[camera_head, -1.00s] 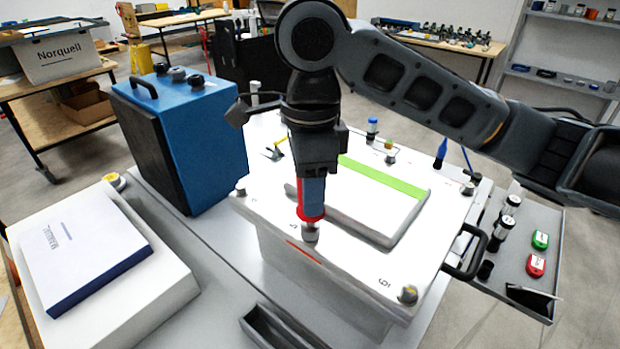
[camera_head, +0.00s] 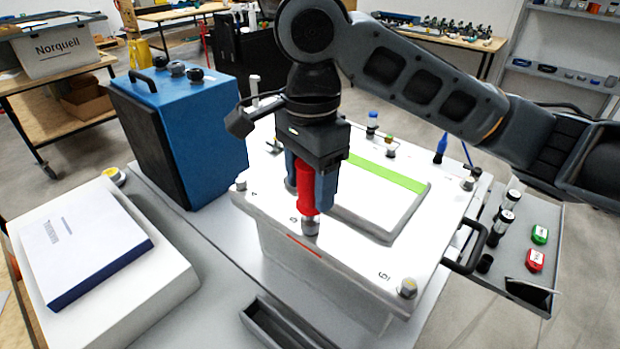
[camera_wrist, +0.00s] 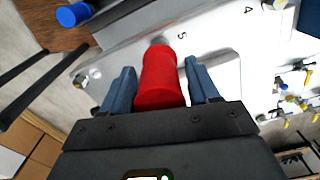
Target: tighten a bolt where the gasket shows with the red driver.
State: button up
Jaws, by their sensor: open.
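The red driver (camera_head: 305,187) stands upright with its tip on the bolt (camera_head: 310,227) by the number 5 on the white lid's front edge. A short red gasket line (camera_head: 303,247) shows at the seam just below that bolt. My gripper (camera_head: 309,192) points down around the driver with its jaws open. In the wrist view the red driver (camera_wrist: 160,80) sits between the two blue fingers, with gaps on both sides. Another bolt (camera_head: 407,288) sits at the front right corner by the number 6.
A blue box (camera_head: 205,125) stands left of the white analyser. A black handle (camera_head: 472,247) and a side tray (camera_head: 520,235) are at the right. A manual (camera_head: 80,245) lies at the left.

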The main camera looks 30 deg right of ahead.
jog(key=n, duration=0.9)
jog(key=shift+n, duration=0.4)
jog(key=n, duration=0.4)
jog(key=shift+n, duration=0.4)
jog(key=n, duration=0.4)
jog(key=shift+c, duration=0.3)
grip_shut()
